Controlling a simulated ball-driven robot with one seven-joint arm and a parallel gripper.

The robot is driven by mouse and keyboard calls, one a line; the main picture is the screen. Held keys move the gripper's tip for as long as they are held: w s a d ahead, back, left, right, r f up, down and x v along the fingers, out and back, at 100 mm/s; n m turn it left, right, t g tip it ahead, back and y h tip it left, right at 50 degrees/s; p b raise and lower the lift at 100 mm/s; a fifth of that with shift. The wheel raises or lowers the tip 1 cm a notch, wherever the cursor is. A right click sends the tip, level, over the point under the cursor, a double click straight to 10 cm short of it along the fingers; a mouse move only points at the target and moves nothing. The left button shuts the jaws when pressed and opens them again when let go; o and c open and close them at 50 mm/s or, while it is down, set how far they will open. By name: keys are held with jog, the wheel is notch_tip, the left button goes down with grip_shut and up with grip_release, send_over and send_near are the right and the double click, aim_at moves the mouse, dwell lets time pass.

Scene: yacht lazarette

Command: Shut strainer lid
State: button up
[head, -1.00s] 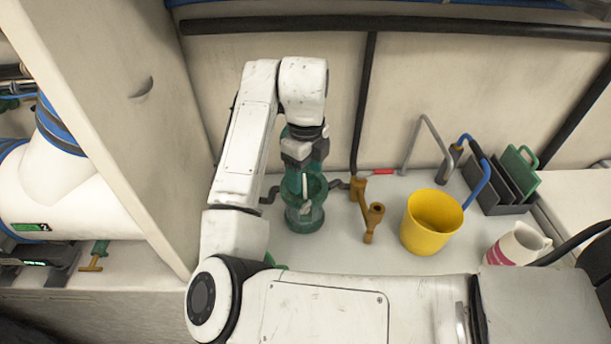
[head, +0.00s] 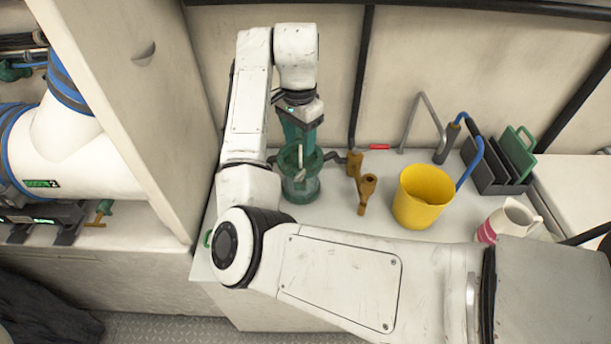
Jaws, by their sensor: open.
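The strainer (head: 300,188) is a green see-through cylinder standing on the white counter, with dark pipes on both sides. Its round mouth faces up and a pale upright piece shows in it. A green lid (head: 297,138) seems to stand raised at the back of the mouth, so the strainer looks open. My gripper (head: 299,120) points down at the top of this raised green part, above and behind the mouth. It is open. Its fingertips are small and partly hidden, and I cannot tell whether they touch the lid.
A brass valve fitting (head: 365,190) stands close on the strainer's right. Further right are a yellow bucket (head: 423,200), a white and pink jug (head: 508,222) and a rack with green and dark boards (head: 494,175). A cream partition (head: 120,90) closes the left side.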

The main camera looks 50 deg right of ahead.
aim_at(300, 172)
jog(key=shift+n, duration=0.5)
notch_tip(300, 172, down, 11)
jog(key=shift+r+b, duration=0.1)
jog(key=shift+b, duration=0.25)
grip_shut()
dwell(0.4)
